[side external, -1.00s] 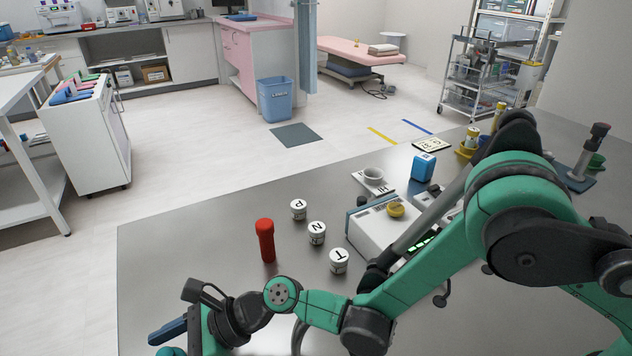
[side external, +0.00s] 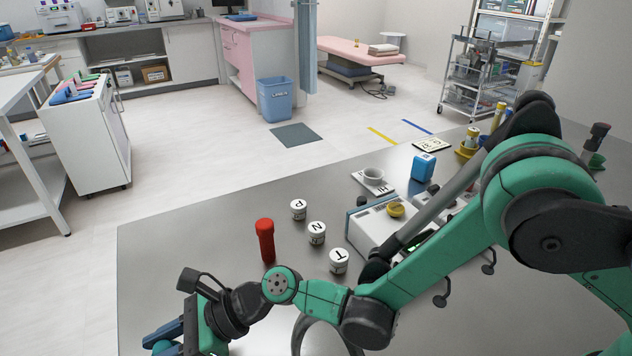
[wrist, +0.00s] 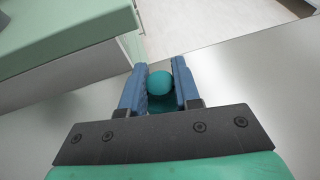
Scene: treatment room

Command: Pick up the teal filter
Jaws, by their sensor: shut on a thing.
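The teal filter (wrist: 159,84) shows in the wrist view as a rounded teal top with a darker teal part below it. It sits between the two blue fingers of my gripper (wrist: 160,88), which is shut on it. In the side view my gripper (side external: 165,340) is at the lower left, over the near left edge of the table. A bit of teal shows by the fingers there, at the bottom of the picture. The filter's lower part is hidden by the fingers and the gripper's mount.
A red tube (side external: 265,241) stands upright near my wrist. Several white lettered jars (side external: 317,233) stand to its right. The metal table (side external: 190,235) is bare at the left.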

